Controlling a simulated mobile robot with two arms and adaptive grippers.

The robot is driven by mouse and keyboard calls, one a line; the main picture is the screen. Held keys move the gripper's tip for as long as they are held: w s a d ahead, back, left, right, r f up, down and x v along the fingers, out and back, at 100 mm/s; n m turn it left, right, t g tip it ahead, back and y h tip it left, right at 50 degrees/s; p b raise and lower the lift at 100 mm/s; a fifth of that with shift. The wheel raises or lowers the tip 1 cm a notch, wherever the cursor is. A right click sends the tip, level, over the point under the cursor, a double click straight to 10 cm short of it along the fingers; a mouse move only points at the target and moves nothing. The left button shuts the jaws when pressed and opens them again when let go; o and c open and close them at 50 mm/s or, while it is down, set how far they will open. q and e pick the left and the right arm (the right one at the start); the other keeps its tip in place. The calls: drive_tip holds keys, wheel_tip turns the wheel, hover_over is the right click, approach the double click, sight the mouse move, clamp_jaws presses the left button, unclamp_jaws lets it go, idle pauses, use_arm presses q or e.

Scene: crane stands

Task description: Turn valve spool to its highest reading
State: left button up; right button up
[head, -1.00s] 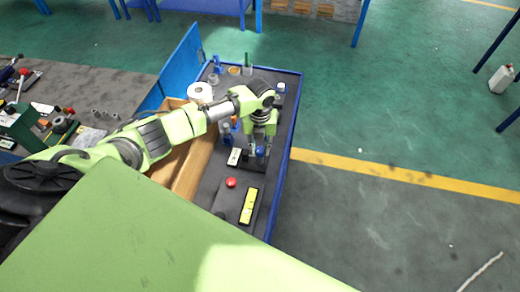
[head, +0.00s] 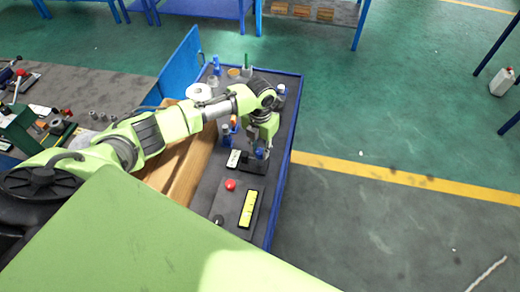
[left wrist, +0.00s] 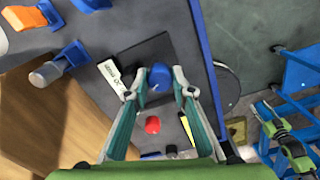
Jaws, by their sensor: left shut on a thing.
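The valve spool appears as a blue knob (head: 261,153) on a dark base plate on the bench top. It also shows in the left wrist view (left wrist: 160,77). My left gripper (head: 258,147) is above it, pointing down. In the left wrist view my left gripper's fingertips (left wrist: 158,92) are on both sides of the knob, shut on it. A white label plate (head: 234,158) lies beside the base; its marks are too small to read.
A red button (head: 230,185) and a yellow strip (head: 248,208) sit on a dark box nearer me. Blue-capped fittings (head: 226,132) and a white roll (head: 199,91) stand beyond. The bench's blue edge (head: 281,185) is close on the right, with open floor past it.

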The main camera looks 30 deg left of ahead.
sight(260, 152)
use_arm(q)
drive_tip(key=o, duration=1.1)
drive_tip(key=shift+o, duration=0.2)
wheel_tip(260, 152, up, 12)
